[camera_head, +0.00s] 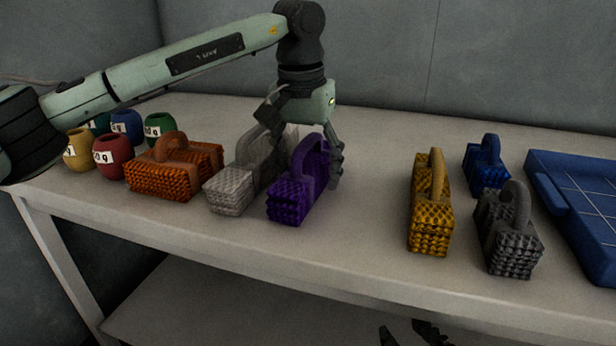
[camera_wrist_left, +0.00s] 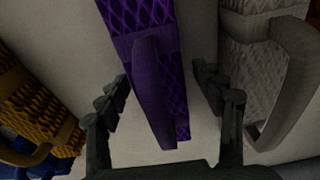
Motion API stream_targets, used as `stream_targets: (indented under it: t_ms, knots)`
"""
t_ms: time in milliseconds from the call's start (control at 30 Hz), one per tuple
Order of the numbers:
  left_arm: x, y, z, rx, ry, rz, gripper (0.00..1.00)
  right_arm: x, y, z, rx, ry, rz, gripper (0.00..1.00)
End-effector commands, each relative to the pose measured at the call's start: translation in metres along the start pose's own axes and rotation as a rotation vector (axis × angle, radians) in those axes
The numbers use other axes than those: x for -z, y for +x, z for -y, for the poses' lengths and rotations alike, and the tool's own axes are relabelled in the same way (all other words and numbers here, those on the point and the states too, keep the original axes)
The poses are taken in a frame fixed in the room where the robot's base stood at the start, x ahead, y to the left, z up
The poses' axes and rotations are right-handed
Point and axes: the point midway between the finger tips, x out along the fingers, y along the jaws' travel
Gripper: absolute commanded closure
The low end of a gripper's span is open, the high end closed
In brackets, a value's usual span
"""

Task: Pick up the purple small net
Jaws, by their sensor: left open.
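The purple small net (camera_head: 299,185) is a textured block with an upright loop handle, standing on the table near the middle of the head view. My left gripper (camera_head: 306,152) reaches down over it from behind and is open. In the left wrist view, the purple net (camera_wrist_left: 152,75) with its handle lies between the two spread fingers, with gaps on both sides. I see no grip on it. Two dark tips at the bottom edge of the head view seem to be my right gripper (camera_head: 412,334), mostly cut off.
A light grey net (camera_head: 230,187) stands close to the left of the purple one, then an orange net (camera_head: 172,175) and several labelled jars. Yellow (camera_head: 430,215), blue (camera_head: 486,170) and dark grey (camera_head: 510,235) nets and a blue tray (camera_head: 551,193) stand right. Table between purple and yellow is clear.

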Motion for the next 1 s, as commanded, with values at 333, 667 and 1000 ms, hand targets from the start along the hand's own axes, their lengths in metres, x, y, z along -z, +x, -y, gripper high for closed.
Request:
stream_targets:
  t_ms: [333,667,1000]
  knots:
    - [0.0002,0.0037,0.0001,-0.001,-0.001,-0.002,0.44,0.0025,0.0001,0.0015,0.003,0.001,-0.011,0.60]
    - [0.0002,0.0036,0.0002,-0.001,-0.001,-0.002,0.85,0.0023,0.0001,0.0014,0.003,0.001,-0.010,0.60]
    - [0.0007,0.0014,0.0002,-0.001,-0.001,-0.003,0.93,0.0023,0.0000,0.0012,0.003,0.001,-0.009,0.60]
